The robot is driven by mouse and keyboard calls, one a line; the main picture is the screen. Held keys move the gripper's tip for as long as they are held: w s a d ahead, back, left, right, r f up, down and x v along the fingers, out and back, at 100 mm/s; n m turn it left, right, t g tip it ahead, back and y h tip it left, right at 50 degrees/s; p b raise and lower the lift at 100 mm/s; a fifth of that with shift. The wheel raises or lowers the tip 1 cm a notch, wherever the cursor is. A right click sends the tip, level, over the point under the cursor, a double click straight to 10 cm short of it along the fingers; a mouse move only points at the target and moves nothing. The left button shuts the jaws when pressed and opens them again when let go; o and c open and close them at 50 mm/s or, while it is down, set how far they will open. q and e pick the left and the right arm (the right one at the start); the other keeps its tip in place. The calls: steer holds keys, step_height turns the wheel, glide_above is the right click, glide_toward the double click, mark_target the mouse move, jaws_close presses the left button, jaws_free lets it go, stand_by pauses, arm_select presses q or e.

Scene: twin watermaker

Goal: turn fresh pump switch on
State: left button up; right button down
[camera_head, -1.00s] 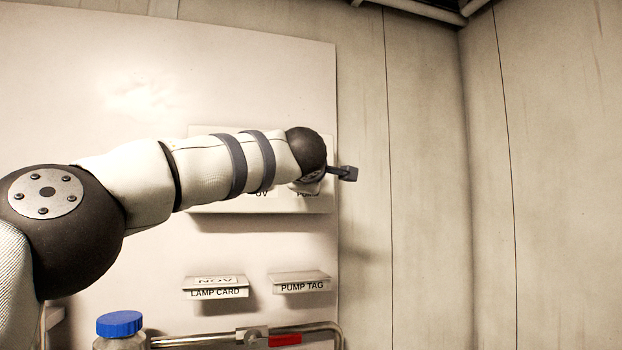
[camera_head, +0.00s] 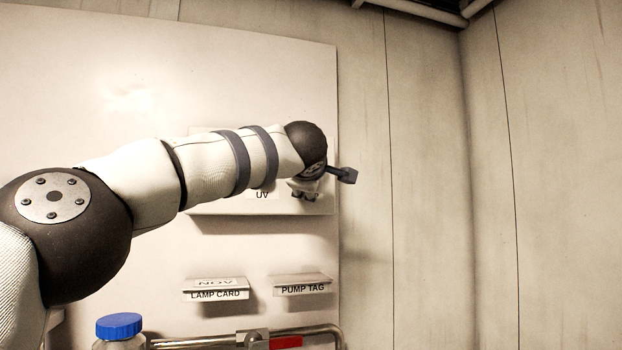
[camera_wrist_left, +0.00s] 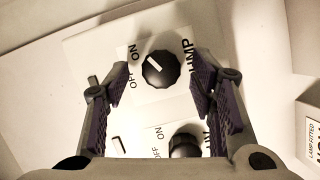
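The pump switch (camera_wrist_left: 166,75) is a round black knob with a white pointer mark, on a pale panel in the left wrist view. Its mark points to the upper left, where the OFF and ON labels sit; the exact setting is hard to tell. A partly covered PUMP label is beside it. My left gripper (camera_wrist_left: 160,66) is open, with one finger on each side of the knob and gaps between. In the head view the left gripper (camera_head: 305,190) is small in front of the switch panel (camera_head: 225,208), and the knob is hidden. My right gripper is not in view.
A second black knob (camera_wrist_left: 184,143), labelled UV, sits close by, partly behind the gripper. Below the panel are the lamp card holder (camera_head: 216,295) and pump tag holder (camera_head: 302,290). A blue-capped bottle (camera_head: 119,326) and a metal rail (camera_head: 190,343) are lower down.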

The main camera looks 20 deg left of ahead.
arm_select(q)
steer(key=shift+d, duration=0.1)
steer(key=f+v, duration=0.1)
steer(key=v, duration=1.1)
steer(key=shift+r, duration=0.4)
